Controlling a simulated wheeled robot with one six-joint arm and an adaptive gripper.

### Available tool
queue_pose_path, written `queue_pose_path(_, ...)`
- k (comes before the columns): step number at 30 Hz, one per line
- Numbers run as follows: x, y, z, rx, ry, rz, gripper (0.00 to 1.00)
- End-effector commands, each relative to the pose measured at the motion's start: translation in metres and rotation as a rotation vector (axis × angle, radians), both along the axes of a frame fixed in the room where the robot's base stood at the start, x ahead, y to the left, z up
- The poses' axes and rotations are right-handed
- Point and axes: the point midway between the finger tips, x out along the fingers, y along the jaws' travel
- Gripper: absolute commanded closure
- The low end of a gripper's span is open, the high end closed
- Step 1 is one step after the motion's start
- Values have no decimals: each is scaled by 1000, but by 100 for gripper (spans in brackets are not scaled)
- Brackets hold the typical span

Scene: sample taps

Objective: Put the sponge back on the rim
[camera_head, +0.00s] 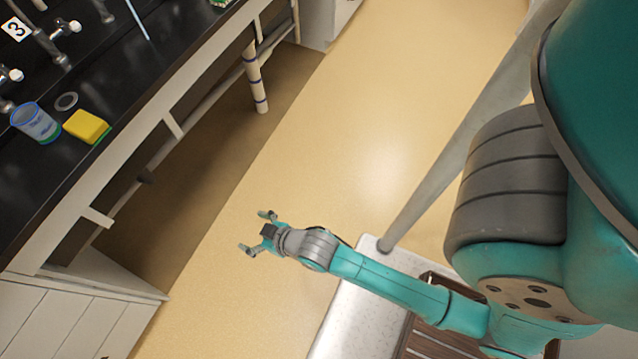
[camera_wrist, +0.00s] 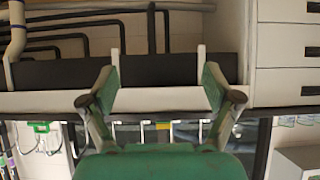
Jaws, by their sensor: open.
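A yellow sponge (camera_head: 87,126) with a green underside lies on the black bench top (camera_head: 110,75), close to its front edge. It sits just right of a clear blue-rimmed cup. My gripper (camera_head: 257,232) is open and empty, out over the tan floor, well apart from the bench and the sponge. In the wrist view my gripper (camera_wrist: 160,88) shows both fingers spread with nothing between them. A small yellow patch shows beyond them there; I cannot tell whether it is the sponge. Which edge is the rim is not clear.
The cup (camera_head: 36,123) stands tilted in the picture beside the sponge, near a small round drain (camera_head: 66,101). Metal taps (camera_head: 66,27) stand farther back. A white frame with pipes (camera_head: 255,75) runs under the bench. The floor (camera_head: 330,130) between is clear.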

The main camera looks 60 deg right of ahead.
Motion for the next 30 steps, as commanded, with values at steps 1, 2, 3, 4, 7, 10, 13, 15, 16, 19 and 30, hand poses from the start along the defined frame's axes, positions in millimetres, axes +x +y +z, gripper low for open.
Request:
queue_pose_path(1, -21, 0, 2, 0, -11, 0, 11)
queue_pose_path(2, -32, 0, 5, 0, -22, 0, 11)
queue_pose_path(3, -45, 0, 9, 0, -39, 0, 11)
queue_pose_path(4, -55, 0, 13, 0, -50, 0, 11)
queue_pose_path(7, -87, 0, 28, 1, -90, 0, 11)
queue_pose_path(10, -119, 0, 46, 1, -128, 0, 11)
queue_pose_path(13, -148, 0, 68, 1, -168, 0, 11)
queue_pose_path(15, -167, 0, 84, 1, -195, 0, 11)
queue_pose_path(16, -175, 0, 92, 1, -206, 0, 11)
queue_pose_path(19, -199, 0, 118, 2, -245, -1, 11)
queue_pose_path(30, -238, 0, 174, 2, -325, -1, 11)
